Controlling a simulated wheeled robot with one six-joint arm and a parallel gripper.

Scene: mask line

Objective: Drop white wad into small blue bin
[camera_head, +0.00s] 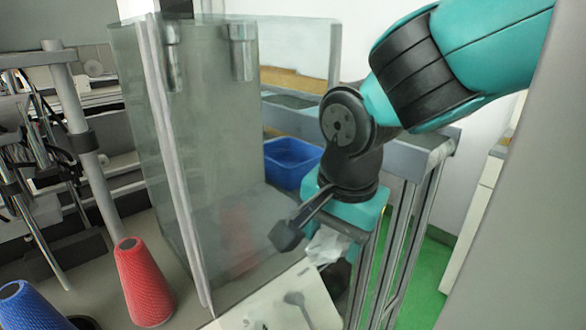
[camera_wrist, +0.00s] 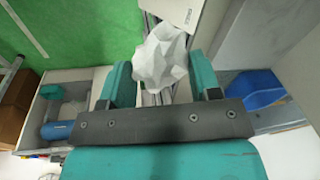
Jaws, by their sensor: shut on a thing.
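My gripper (camera_wrist: 155,85) is shut on a crumpled white wad (camera_wrist: 160,52), which shows between its two teal fingers in the wrist view. In the head view the white wad (camera_head: 327,246) hangs just below my gripper (camera_head: 340,235), partly hidden by it. A small blue bin (camera_head: 292,160) stands behind my gripper, up and to the left in the head view, with its right part hidden by my arm. A blue bin (camera_wrist: 254,90) also shows at the right of the wrist view, apart from the wad.
A clear panel enclosure (camera_head: 200,130) stands left of my arm. Red (camera_head: 142,282) and blue (camera_head: 28,305) cones stand at lower left, beside metal rods. A metal frame (camera_head: 410,155) runs behind my gripper. Green floor (camera_wrist: 75,35) shows clear beyond it.

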